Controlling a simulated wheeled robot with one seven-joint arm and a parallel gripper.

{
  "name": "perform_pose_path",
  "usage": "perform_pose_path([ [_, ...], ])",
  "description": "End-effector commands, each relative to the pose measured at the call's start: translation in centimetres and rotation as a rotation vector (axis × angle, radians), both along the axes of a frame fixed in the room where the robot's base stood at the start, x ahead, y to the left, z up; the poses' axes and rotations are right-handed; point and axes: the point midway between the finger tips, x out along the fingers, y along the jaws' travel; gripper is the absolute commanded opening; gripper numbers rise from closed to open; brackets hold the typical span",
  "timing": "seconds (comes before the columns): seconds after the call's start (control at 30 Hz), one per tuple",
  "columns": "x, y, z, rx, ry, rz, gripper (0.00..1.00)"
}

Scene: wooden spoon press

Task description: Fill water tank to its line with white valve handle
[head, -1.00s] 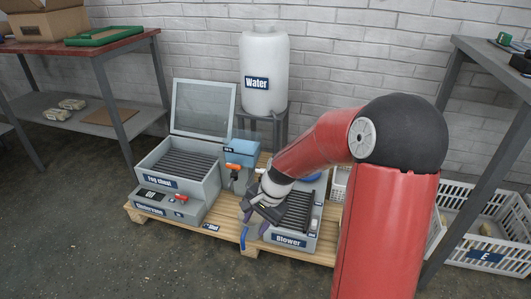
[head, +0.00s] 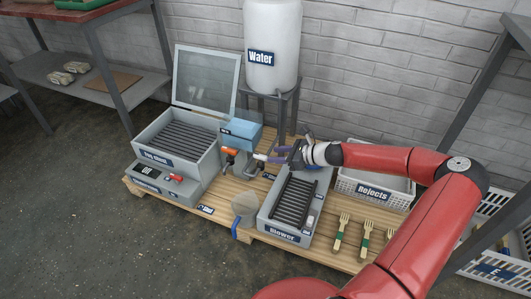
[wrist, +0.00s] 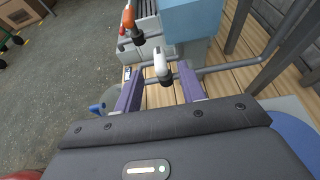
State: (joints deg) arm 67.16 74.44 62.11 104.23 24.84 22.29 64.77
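My gripper (head: 272,159) reaches in from the right. In the wrist view its purple fingers (wrist: 160,88) are apart, with the white handle lying between and just beyond their tips. It looks ungripped.
A large white Water barrel (head: 272,75) stands on a grey frame. The fog chest (head: 175,148) is left, with its lid up. The Blower box (head: 270,226) is below my gripper. A Rejects crate (head: 375,190) and wooden forks (head: 343,228) are to the right.

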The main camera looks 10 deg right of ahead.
Motion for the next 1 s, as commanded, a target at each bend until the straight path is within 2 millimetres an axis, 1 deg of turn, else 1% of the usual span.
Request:
perform_pose_path([
  [0.03,0.4,0.8,-0.5,0.002,0.001,0.004,0.4],
  [0.1,1.1,1.7,-1.0,0.001,0.0,0.004,0.4],
  [0.3,2.6,3.8,-2.0,0.0,-0.001,0.004,0.4],
  [0.47,3.2,4.5,-2.3,-0.003,-0.001,0.003,0.4],
  [0.7,3.2,4.6,-2.4,-0.003,-0.001,0.003,0.4],
  [0.73,3.2,4.6,-2.4,-0.003,-0.001,0.003,0.39],
  [0.77,3.2,4.6,-2.4,-0.003,-0.001,0.003,0.35],
  [1.0,3.2,4.5,-2.3,-0.003,-0.001,0.003,0.03],
])
